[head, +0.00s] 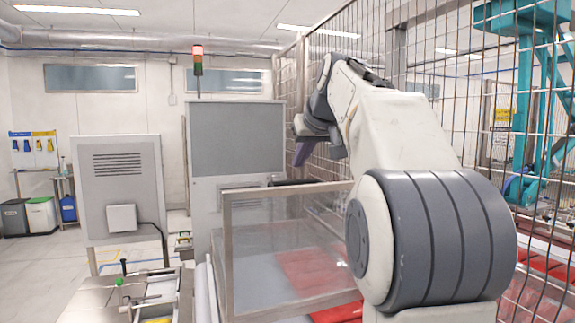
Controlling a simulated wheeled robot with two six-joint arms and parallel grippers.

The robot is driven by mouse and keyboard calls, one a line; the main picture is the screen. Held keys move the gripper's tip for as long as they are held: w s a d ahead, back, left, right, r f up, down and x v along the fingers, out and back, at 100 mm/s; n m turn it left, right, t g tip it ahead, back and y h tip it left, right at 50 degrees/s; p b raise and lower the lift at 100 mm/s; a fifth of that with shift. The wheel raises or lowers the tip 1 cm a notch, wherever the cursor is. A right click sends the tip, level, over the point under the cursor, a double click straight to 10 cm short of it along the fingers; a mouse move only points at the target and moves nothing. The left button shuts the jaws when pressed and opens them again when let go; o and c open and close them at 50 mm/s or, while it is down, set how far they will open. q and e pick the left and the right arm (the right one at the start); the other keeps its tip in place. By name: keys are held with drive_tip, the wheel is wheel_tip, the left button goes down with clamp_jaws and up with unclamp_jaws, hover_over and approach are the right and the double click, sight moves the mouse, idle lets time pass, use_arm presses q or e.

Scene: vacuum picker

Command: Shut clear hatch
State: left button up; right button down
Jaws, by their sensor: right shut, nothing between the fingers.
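The clear hatch (228,260) is a see-through panel in a grey metal frame, low in the middle of the head view. It stands roughly upright, and red pieces (300,265) show through it. My right arm covers its right side, so I cannot tell its hinge or how far it is open. My right gripper (301,152) is up above the frame's top edge, pointing down. It is shut and empty, and looks apart from the hatch. My left gripper is not in view.
A wire mesh fence (400,60) runs along the right. A grey cabinet (236,140) with a signal light (198,60) stands behind the hatch. A grey panel box (122,185) and a metal bench (100,300) are at left. Open floor lies far left.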

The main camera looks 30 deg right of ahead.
drive_tip(key=p+x, duration=0.2)
drive_tip(key=x, duration=0.7)
drive_tip(key=shift+w+f, duration=0.25)
drive_tip(key=shift+f, duration=0.05)
